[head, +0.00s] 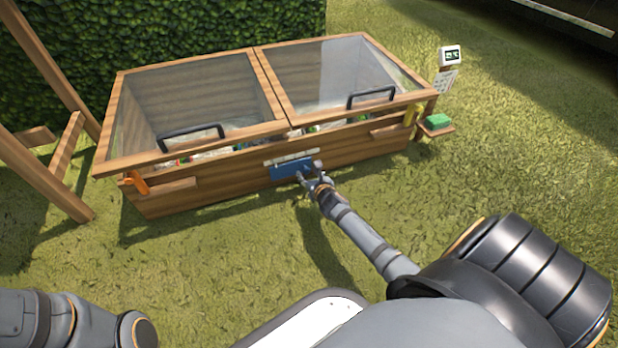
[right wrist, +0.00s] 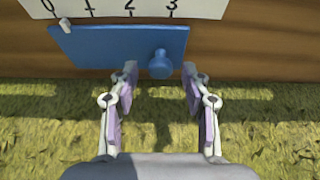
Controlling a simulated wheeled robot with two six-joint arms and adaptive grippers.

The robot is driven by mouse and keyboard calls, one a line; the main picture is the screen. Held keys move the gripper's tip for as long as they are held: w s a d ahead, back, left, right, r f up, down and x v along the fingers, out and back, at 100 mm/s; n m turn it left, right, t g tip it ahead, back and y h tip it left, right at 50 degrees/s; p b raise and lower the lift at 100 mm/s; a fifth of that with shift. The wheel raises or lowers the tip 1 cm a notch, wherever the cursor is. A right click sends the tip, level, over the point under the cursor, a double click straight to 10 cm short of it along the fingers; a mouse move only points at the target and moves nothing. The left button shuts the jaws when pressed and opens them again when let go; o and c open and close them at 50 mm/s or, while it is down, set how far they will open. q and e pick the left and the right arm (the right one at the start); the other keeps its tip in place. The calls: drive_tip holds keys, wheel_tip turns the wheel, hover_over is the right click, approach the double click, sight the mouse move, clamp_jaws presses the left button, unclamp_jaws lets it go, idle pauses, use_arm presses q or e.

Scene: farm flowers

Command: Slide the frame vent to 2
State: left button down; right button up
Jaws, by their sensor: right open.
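The frame vent is a blue slide plate (right wrist: 100,45) with a round blue knob (right wrist: 160,65), on the wooden front of the cold frame. It also shows in the head view (head: 286,169). A pale scale (right wrist: 200,6) with marks 0, 1, 2 and 3 sits above it. A small white pointer (right wrist: 65,25) at the plate's upper left stands between 0 and 1. My right gripper (right wrist: 160,75) is open, its fingertips on either side of the knob in the picture; I see no contact. My left gripper is out of view.
The cold frame (head: 215,190) has two glazed lids with black handles (head: 192,137). An orange item (head: 136,183) is at its left front corner. A green block (head: 437,121) lies on a small right shelf. A wooden stand (head: 70,155) is at left. Grass in front is clear.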

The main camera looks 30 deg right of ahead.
drive_tip(key=shift+c, duration=0.2)
clamp_jaws()
